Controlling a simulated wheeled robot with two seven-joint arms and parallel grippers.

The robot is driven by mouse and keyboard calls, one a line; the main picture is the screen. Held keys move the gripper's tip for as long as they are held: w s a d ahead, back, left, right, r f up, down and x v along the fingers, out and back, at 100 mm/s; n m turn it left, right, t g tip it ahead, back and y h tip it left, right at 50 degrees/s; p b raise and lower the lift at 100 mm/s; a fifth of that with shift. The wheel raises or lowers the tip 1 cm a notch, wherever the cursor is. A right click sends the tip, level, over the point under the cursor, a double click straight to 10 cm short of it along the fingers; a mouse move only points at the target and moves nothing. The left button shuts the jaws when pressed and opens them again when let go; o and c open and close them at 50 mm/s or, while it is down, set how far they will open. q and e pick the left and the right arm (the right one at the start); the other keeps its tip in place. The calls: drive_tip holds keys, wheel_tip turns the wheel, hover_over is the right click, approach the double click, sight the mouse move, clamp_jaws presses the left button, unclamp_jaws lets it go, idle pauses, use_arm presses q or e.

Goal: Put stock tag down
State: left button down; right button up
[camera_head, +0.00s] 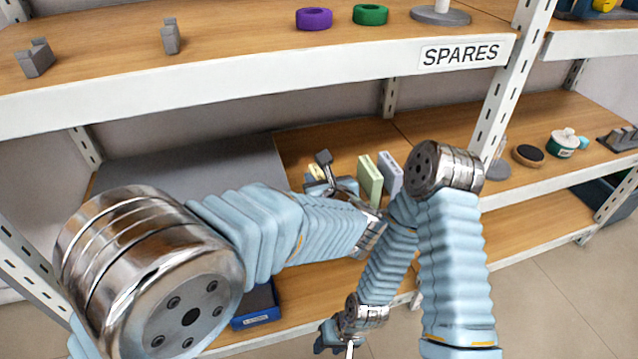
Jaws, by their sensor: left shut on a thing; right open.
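My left gripper (324,178) is over the wooden middle shelf (307,143), behind my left forearm. It is shut on a small pale yellow piece (316,171), which looks like the stock tag. Its fingers and arm hide much of the piece, so I cannot tell whether it touches the shelf. My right gripper (338,343) is low at the bottom edge of the view, in front of the shelving. It is open, and its tips are partly cut off.
A pale green box (370,179) and a grey box (390,173) stand just right of my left gripper. A grey mat (200,160) covers the shelf's left part. The upper shelf's white front edge (250,79) runs above. A blue bin (256,308) sits below.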

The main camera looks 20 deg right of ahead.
use_arm(q)
drive_tip(key=shift+f, duration=0.45)
drive_tip(key=shift+f+b, duration=0.2)
drive_tip(key=shift+b, duration=0.1)
drive_tip(key=c, duration=0.8)
unclamp_jaws()
drive_tip(key=shift+c, duration=0.2)
drive_tip(key=shift+r, duration=0.15)
drive_tip(key=shift+r+p, duration=0.25)
drive_tip(key=shift+p, duration=0.25)
drive_tip(key=b+v, duration=0.1)
drive_tip(key=v, duration=1.1)
drive_tip(key=shift+f, duration=0.2)
